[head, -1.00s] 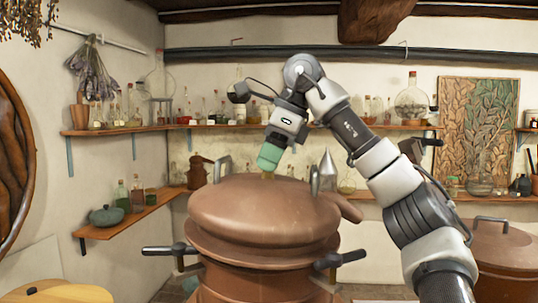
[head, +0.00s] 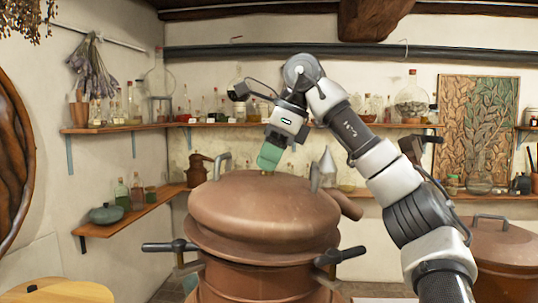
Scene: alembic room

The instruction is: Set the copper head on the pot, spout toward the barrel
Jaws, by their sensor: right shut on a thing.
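The copper head (head: 265,208) is a wide domed piece in the middle of the head view, above the copper pot (head: 258,283). I cannot tell whether its rim rests fully on the pot. Its short spout (head: 350,207) points right, toward a brown round vessel (head: 500,247) with a grey handle, perhaps the barrel. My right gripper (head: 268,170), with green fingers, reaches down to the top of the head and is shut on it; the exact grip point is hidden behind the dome. My left gripper is out of view.
Black handles (head: 172,247) stick out at both sides of the pot. A wooden round top (head: 57,291) is at lower left. Wall shelves (head: 130,217) with bottles and a green pot line the left and back.

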